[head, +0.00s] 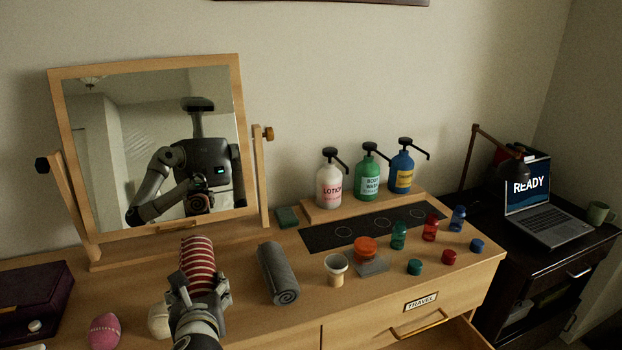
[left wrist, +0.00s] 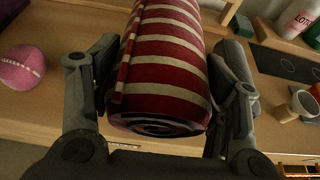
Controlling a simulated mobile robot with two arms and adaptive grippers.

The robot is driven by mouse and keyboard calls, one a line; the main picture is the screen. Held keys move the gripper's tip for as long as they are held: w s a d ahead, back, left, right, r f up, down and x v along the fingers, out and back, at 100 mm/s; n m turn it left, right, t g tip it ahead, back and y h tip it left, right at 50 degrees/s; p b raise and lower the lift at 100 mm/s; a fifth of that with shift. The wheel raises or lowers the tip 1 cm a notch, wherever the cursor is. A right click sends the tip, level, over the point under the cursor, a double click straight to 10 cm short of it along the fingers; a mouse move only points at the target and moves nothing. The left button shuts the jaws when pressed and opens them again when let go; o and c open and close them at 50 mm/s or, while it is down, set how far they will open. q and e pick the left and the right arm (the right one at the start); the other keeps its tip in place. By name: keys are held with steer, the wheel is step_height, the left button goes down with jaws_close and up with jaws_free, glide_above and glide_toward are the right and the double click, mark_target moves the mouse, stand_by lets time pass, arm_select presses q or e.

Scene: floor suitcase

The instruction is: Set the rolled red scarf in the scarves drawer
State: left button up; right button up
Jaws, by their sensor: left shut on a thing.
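A rolled red scarf with cream stripes (head: 198,256) is in my left gripper (head: 200,284), over the dresser top in front of the mirror. In the left wrist view the scarf (left wrist: 162,62) lies between the two fingers, one on each side, with its spiral end toward the camera. Whether it touches the dresser top I cannot tell. No scarves label shows. My right gripper is out of view, apart from any reflection in the mirror.
A grey roll (head: 278,273) lies right of the scarf, beside a white cup (head: 336,269). A pink ball (head: 104,331) and a dark red box (head: 35,298) are at left. The mirror (head: 155,150), pump bottles (head: 367,172) and small coloured bottles (head: 430,228) stand behind and right.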

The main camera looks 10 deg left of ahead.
arm_select(q)
steer(key=s+d, duration=0.7)
steer(key=d, duration=0.5)
steer(key=shift+s+r, duration=0.35)
steer(key=shift+s, duration=0.05)
